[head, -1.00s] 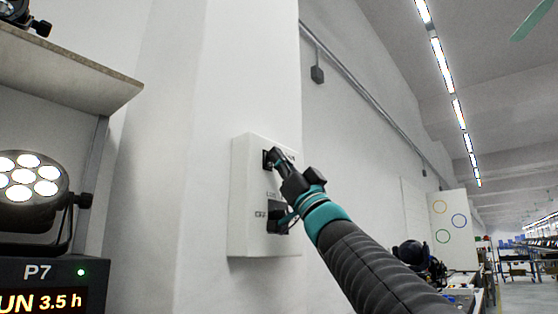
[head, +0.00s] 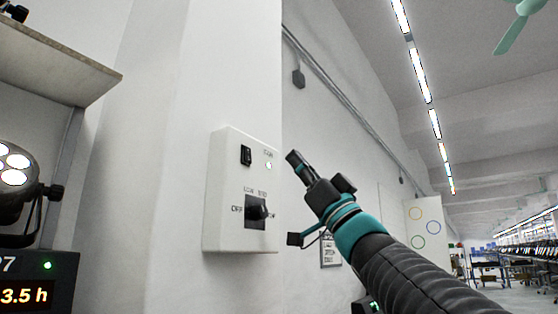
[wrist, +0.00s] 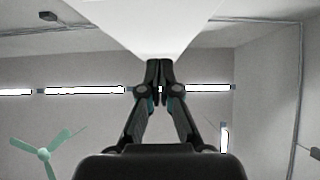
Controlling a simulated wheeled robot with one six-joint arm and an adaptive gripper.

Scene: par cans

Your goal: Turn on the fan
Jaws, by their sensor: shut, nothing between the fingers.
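A white control box (head: 217,190) is on the wall pillar in the head view. I cannot tell the knob's setting for sure. A teal ceiling fan (head: 521,22) shows at the top right, and also in the wrist view (wrist: 45,153); I cannot tell whether it turns. My gripper (head: 291,158) is shut and empty, right of the box and apart from the switch. Its fingertips meet in the wrist view (wrist: 159,68).
A shelf (head: 60,62) juts out at the upper left. A lit par can (head: 14,175) stands below it on a display unit (head: 45,298). A small wall box (head: 298,79) and conduit are behind. The space between my gripper and the box is clear.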

